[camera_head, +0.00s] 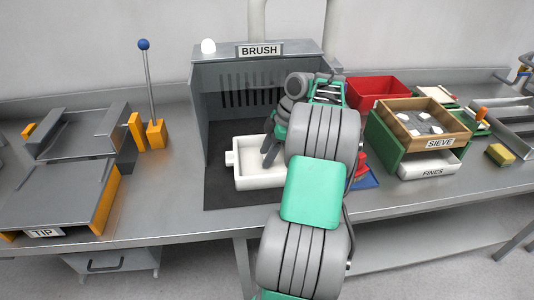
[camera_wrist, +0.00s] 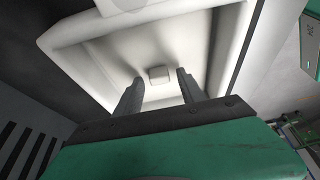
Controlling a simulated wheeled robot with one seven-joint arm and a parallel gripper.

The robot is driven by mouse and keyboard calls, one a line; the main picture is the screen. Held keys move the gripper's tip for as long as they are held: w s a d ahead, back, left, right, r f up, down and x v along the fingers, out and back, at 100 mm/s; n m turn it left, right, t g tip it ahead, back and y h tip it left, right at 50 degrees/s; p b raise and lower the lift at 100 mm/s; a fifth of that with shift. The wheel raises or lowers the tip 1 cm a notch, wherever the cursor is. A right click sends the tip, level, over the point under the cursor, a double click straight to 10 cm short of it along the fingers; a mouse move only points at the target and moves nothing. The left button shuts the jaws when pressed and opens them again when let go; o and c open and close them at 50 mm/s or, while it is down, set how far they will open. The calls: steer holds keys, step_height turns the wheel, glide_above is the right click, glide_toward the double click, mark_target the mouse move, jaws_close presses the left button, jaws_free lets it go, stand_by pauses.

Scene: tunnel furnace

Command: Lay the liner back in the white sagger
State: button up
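The white sagger (camera_head: 262,181), a shallow rectangular tray with a lug on its left side, sits on the dark mat inside the BRUSH booth. In the wrist view the sagger (camera_wrist: 72,58) lies under my gripper. A small pale square knob (camera_wrist: 158,71) stands on its flat inside; I cannot tell whether that flat surface is the liner or the sagger's floor. My gripper (camera_wrist: 160,77) is open, its two fingers apart with the knob showing between their tips. I cannot tell whether they touch it. In the head view my arm covers the sagger's right part.
The grey booth (camera_head: 225,115) walls in the sagger at the back and left. To the right are a red bin (camera_head: 375,88), a wooden sieve (camera_head: 448,127) on a green stand and a FINES drawer (camera_head: 428,165). The TIP fixture (camera_head: 65,190) and a blue-knobbed lever (camera_head: 150,90) stand left.

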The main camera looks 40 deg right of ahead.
steer(key=shift+o, duration=0.3)
steer(key=p+v, duration=0.4)
steer(key=v, duration=0.3)
steer(key=shift+d+r, duration=0.2)
steer(key=shift+r, duration=0.15)
steer(key=shift+s, duration=0.1)
steer(key=w+a+r+m, duration=0.1)
steer(key=w+a+r, duration=0.15)
steer(key=a, duration=0.45)
steer(key=w+a+r+m, duration=0.2)
steer(key=w+a, duration=0.1)
steer(key=a, duration=0.4)
steer(key=s+a+m+h, duration=0.1)
steer(key=s+a+m, duration=0.2)
steer(key=a, duration=1)
steer(key=s+a+f+m+h, duration=0.2)
steer(key=s+a+f+m, duration=0.2)
steer(key=s+a, duration=0.3)
steer(key=s, duration=0.3)
steer(key=shift+a+f+t, duration=0.15)
steer(key=shift+f+t, duration=0.1)
steer(key=shift+t, duration=0.05)
